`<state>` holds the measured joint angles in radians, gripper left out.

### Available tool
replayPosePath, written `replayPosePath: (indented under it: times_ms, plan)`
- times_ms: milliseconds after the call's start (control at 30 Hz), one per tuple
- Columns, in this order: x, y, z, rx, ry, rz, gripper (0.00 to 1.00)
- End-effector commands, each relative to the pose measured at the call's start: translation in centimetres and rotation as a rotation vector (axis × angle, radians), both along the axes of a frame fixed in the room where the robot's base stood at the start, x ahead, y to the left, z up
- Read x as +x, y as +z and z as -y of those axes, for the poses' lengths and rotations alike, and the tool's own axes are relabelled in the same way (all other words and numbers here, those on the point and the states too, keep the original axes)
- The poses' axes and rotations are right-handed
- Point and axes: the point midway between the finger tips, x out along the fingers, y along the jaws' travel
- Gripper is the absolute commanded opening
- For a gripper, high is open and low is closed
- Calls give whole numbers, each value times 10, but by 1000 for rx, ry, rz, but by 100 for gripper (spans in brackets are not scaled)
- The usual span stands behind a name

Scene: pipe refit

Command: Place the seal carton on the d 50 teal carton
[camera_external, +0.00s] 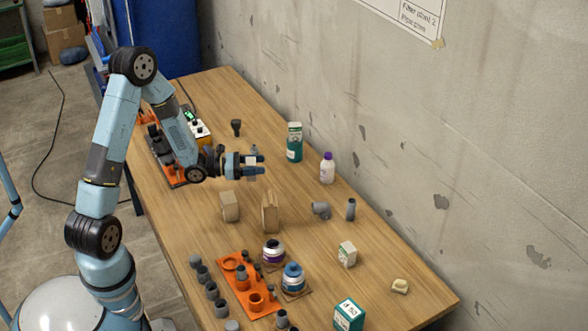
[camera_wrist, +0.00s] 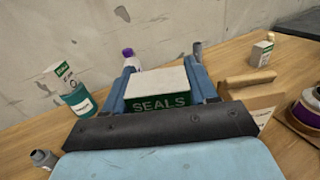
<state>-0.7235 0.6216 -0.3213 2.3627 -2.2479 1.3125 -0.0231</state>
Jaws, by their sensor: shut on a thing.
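The seal carton, white with a green band reading SEALS (camera_wrist: 160,92), sits between the two blue fingers of my gripper (camera_wrist: 161,75) in the wrist view. My gripper (camera_external: 252,163) is shut on it, above the middle of the bench in the external view. There the carton (camera_external: 252,161) is small and mostly covered by the fingers. The d 50 teal carton (camera_external: 348,314) stands at the near end of the bench, far from my gripper. It has a white top, and its "d 50" marking faces the external camera. I cannot make it out in the wrist view.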

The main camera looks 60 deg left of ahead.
Motion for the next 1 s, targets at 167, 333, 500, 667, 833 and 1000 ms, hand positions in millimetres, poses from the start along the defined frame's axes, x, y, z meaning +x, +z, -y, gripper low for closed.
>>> replayPosePath:
  times_ms: [167,333,500,667,833,1000]
  plan:
    - [15,15,76,1,-160,3,27]
    - [20,28,146,1,-306,4,27]
    - [17,41,217,1,-452,2,27]
    - [5,53,284,1,-590,4,27]
    - [-16,66,354,0,-734,2,27]
    - [-45,79,421,0,-877,3,27]
